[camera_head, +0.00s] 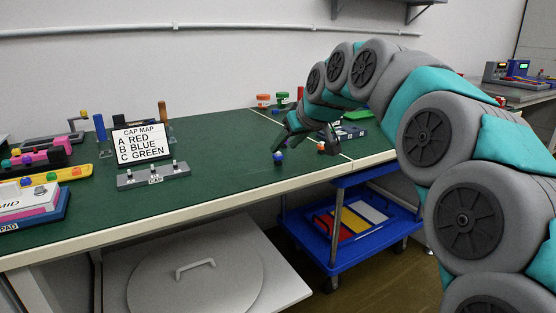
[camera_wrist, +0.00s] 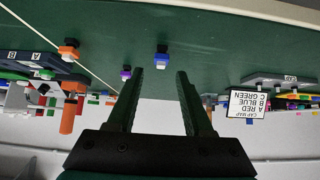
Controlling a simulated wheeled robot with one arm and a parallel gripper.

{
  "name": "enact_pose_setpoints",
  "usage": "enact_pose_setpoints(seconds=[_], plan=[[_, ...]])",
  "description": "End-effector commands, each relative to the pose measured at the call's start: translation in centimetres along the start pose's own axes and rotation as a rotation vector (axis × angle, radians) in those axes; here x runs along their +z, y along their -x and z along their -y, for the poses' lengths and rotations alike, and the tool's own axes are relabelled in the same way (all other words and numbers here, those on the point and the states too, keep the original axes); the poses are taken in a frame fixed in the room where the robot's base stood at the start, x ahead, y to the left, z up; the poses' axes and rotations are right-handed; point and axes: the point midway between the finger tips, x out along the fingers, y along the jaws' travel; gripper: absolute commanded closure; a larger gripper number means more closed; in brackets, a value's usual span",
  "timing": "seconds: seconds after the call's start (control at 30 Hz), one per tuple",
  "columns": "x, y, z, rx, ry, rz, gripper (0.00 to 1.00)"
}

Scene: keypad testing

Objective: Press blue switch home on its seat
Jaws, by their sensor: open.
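A small blue switch (camera_head: 278,156) stands on the green table in the head view. In the wrist view the blue switch (camera_wrist: 162,49) shows a blue body with a pale band, just beyond the fingertips and roughly centred between them. My gripper (camera_wrist: 159,74) is open with nothing between its fingers. In the head view my gripper (camera_head: 302,145) is over the table close to the blue switch. A grey strip (camera_head: 130,182) with several small posts lies left of it, in front of the white CAP MAP sign (camera_head: 140,143), which reads A red, B blue, C green.
An orange-topped piece (camera_wrist: 68,50) and a small purple piece (camera_wrist: 126,72) stand near my gripper. A yellow tray (camera_head: 75,173) lies at far left.

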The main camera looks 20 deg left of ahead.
Motion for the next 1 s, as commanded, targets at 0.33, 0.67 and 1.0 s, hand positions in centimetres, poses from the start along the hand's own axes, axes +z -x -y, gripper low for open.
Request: enact_pose_setpoints(seconds=[0.33,0.67,1.0], plan=[[-0.1,-3.7,0.3,-0.003,0.000,0.005,0.49],[-0.1,-5.6,0.1,0.000,-0.001,0.002,0.49],[-0.1,-5.6,0.1,0.000,-0.001,0.002,0.81]])
